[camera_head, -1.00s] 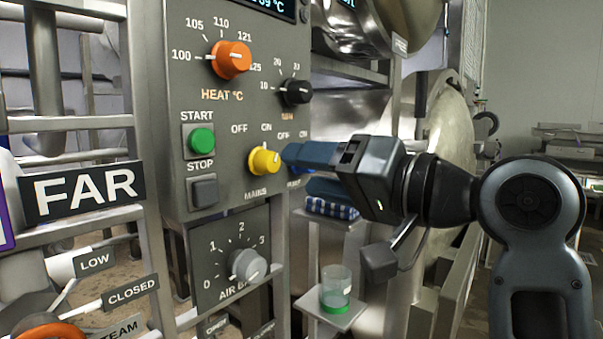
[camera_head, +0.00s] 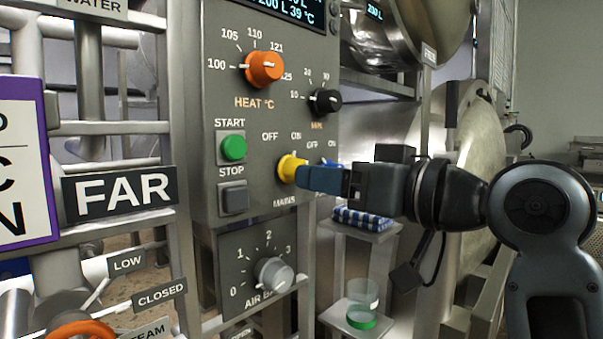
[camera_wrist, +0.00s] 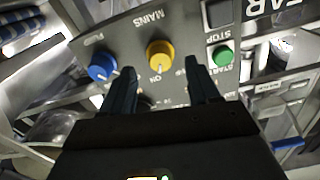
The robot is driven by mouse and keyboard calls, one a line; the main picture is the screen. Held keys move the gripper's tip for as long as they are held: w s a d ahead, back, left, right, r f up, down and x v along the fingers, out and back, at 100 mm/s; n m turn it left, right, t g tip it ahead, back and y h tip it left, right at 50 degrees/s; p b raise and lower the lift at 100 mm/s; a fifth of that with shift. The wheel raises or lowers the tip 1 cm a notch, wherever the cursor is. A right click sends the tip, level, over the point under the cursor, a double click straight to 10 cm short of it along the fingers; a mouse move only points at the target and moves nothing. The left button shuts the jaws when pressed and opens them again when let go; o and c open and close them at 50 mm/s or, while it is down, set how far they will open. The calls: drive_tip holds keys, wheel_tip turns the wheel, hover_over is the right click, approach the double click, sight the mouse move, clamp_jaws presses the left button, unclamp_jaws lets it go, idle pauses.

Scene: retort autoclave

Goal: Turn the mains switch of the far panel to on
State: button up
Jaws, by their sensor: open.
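The yellow mains knob (camera_head: 288,168) is on the grey panel beside the FAR sign (camera_head: 118,193), above the word MAINS and below OFF and ON labels. In the wrist view the yellow knob (camera_wrist: 159,55) appears upside down, between my finger tips in the picture. A pale mark on its lower edge faces roughly towards ON; its exact angle is hard to tell. My gripper (camera_head: 306,178) is open, its blue fingers in front of the knob and partly covering it. The wrist view shows my gripper (camera_wrist: 160,68) with both fingers apart; contact with the knob cannot be told.
A blue knob (camera_wrist: 102,68) sits close beside the yellow one. The green start button (camera_head: 233,148), stop button (camera_head: 233,198), orange heat knob (camera_head: 264,68), black knob (camera_head: 326,101) and grey air knob (camera_head: 273,273) surround it. A shelf with a beaker (camera_head: 362,300) stands below right.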

drive_tip(key=shift+p+x, duration=0.4)
drive_tip(key=shift+x, duration=2.35)
drive_tip(key=c, duration=1)
drive_tip(key=shift+r+m+p, duration=0.1)
drive_tip(key=shift+m+p, duration=0.4)
drive_tip(key=shift+p, duration=0.1)
drive_tip(key=shift+m, duration=0.3)
drive_tip(key=o, duration=1)
drive_tip(key=shift+s+d, duration=0.1)
